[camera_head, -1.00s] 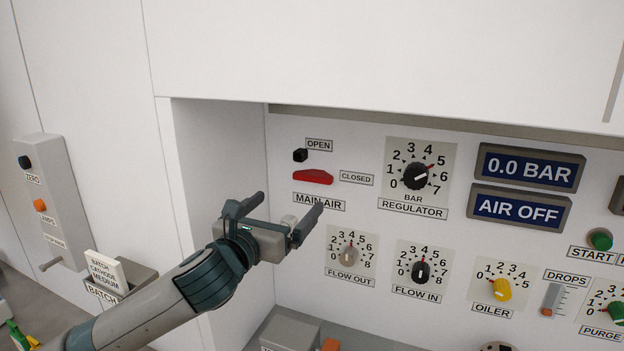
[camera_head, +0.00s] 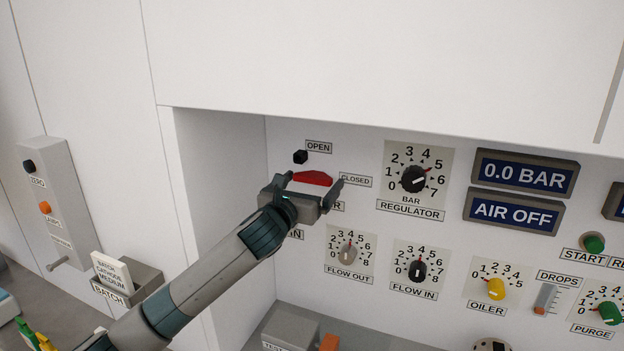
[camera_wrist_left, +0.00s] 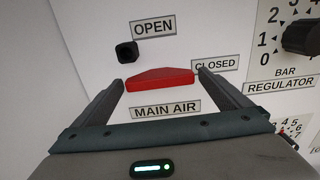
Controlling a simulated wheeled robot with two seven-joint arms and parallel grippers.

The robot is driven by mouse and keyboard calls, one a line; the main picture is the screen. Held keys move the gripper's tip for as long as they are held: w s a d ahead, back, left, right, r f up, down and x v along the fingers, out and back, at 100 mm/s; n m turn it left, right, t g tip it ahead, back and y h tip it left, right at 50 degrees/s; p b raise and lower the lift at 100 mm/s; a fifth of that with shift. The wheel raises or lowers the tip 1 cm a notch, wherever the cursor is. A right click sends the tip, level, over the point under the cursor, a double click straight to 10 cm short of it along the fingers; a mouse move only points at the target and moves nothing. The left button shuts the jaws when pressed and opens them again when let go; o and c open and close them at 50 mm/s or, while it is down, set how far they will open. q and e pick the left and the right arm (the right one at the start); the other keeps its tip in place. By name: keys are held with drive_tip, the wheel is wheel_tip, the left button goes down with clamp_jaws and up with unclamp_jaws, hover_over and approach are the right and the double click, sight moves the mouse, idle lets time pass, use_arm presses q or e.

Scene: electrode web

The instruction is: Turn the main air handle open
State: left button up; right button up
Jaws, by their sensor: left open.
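The red main air handle (camera_head: 313,178) lies roughly level on the panel, below the OPEN label (camera_head: 318,147) and beside the CLOSED label (camera_head: 356,180). It also shows in the left wrist view (camera_wrist_left: 160,79). My left gripper (camera_head: 312,180) is open, with one finger on each side of the handle, and nothing is gripped. In the left wrist view the fingers (camera_wrist_left: 160,90) flank the handle's two ends; contact cannot be told. The MAIN AIR label (camera_wrist_left: 166,109) shows below the handle there. My right gripper is not seen.
A small black block (camera_head: 300,156) sits just above the handle. The bar regulator knob (camera_head: 413,179) is to the right, and the flow knobs are below. Displays read 0.0 BAR (camera_head: 526,173) and AIR OFF (camera_head: 515,212). The recess side wall is close on the left.

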use_arm(q)
drive_tip(key=shift+w+d, duration=0.15)
drive_tip(key=shift+w, duration=0.15)
drive_tip(key=c, duration=1)
drive_tip(key=shift+c, duration=0.2)
